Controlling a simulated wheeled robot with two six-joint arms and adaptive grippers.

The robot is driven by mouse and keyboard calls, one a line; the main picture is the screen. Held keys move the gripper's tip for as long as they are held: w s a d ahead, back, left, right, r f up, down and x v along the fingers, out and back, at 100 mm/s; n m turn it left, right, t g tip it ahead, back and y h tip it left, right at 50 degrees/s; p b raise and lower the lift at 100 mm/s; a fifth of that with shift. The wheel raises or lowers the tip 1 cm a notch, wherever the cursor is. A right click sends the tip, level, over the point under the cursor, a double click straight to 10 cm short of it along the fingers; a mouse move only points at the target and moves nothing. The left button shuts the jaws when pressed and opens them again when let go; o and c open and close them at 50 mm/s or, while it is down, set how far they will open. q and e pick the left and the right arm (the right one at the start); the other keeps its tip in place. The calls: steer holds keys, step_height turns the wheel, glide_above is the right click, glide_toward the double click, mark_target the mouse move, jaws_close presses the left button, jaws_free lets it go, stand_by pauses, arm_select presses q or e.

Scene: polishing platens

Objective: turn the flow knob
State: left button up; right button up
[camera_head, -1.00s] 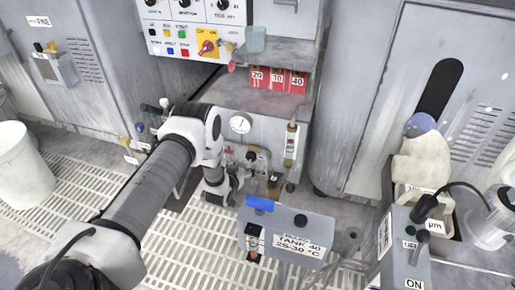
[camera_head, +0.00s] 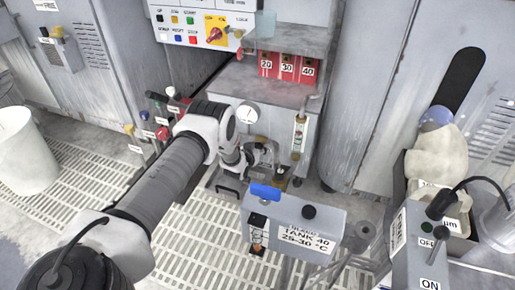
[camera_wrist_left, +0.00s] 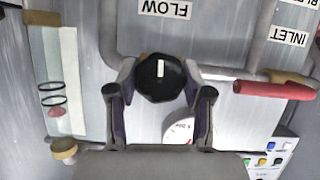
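The flow knob (camera_wrist_left: 161,78) is round and black with a white pointer line. It sits on a grey panel beside an upside-down FLOW label (camera_wrist_left: 165,8) in the left wrist view. My left gripper (camera_wrist_left: 158,72) is open, with one finger on each side of the knob; I cannot tell whether the fingers touch it. In the head view my left gripper (camera_head: 262,160) is at the front of the grey unit below the gauge, and the arm and gripper hide the knob there. My right gripper is not in view.
A round gauge (camera_head: 247,114) and a sight-tube flow meter (camera_head: 299,134) are close to the gripper. A red-handled valve (camera_wrist_left: 274,89) is at the right in the wrist view. The TANK 40 box (camera_head: 295,225) stands in front. Grated floor (camera_head: 200,245) lies below.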

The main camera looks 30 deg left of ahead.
arm_select(q)
steer(key=c, duration=0.4)
steer(key=shift+o, duration=0.2)
steer(key=shift+d+m+y+p, duration=0.15)
steer(key=shift+m+y+p, duration=0.25)
steer(key=shift+m+y, duration=0.45)
steer(key=shift+m+g+y, duration=0.4)
steer(key=shift+m+y, duration=0.35)
steer(key=shift+m, duration=0.6)
steer(key=o, duration=1.2)
